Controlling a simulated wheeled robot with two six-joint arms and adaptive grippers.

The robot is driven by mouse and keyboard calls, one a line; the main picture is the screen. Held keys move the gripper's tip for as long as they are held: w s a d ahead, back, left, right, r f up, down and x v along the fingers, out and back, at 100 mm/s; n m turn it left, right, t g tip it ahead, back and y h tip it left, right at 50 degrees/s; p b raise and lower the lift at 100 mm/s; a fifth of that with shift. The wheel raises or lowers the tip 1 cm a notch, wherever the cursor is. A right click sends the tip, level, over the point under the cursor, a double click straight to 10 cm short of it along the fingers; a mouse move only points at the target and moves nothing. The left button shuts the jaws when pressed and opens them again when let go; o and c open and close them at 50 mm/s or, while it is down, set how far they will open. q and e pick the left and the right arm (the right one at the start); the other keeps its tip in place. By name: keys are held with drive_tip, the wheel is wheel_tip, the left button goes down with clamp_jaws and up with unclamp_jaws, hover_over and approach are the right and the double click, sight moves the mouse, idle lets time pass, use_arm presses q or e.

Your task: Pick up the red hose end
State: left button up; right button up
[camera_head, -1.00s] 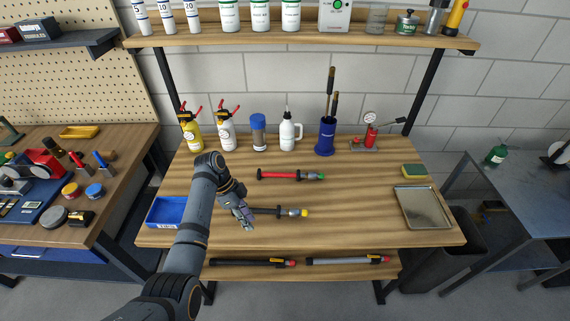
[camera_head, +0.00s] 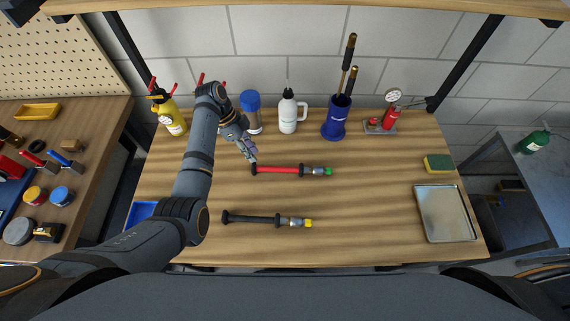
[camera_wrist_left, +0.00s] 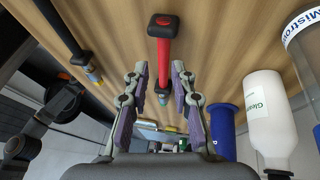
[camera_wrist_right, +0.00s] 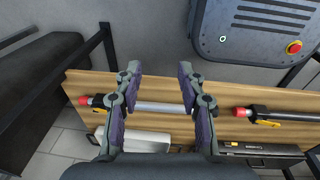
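The red hose (camera_head: 285,170) lies on the wooden table, with a black cap at its left end and a metal and green fitting at its right end. My left gripper (camera_head: 249,151) is just behind and above the black-capped end. In the left wrist view the red hose (camera_wrist_left: 164,62) shows between the open fingers (camera_wrist_left: 159,68), with its black cap beyond the fingertips. I see no contact. My right gripper (camera_wrist_right: 159,67) is open and empty in the right wrist view, and it is out of the head view.
A black hose with a yellow tip (camera_head: 265,220) lies in front of the red one. Bottles, including a white one (camera_head: 288,115), and a blue holder (camera_head: 335,122) stand behind. A metal tray (camera_head: 445,213) and sponge (camera_head: 438,163) are at right. The table's middle right is clear.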

sight(265, 167)
use_arm(q)
drive_tip(key=x, duration=0.2)
drive_tip(key=shift+d+f, duration=0.3)
drive_tip(key=shift+f, duration=0.05)
drive_tip(key=shift+w+d+f+p, duration=0.1)
drive_tip(key=shift+f+p, duration=0.1)
drive_tip(key=shift+f, duration=0.15)
drive_tip(key=shift+w+d+f+p, duration=0.1)
drive_tip(key=shift+f+p, duration=0.1)
drive_tip(key=shift+f, duration=0.15)
drive_tip(key=shift+s+d+f+p, duration=0.3)
drive_tip(key=shift+d+f+p, duration=0.05)
drive_tip(key=shift+d+f, duration=0.15)
drive_tip(key=x, duration=0.3)
drive_tip(key=shift+f, duration=0.1)
clamp_jaws()
use_arm(e)
drive_tip(key=shift+w+a+r, duration=0.15)
drive_tip(key=shift+w+r, duration=0.65)
drive_tip(key=shift+r, duration=0.2)
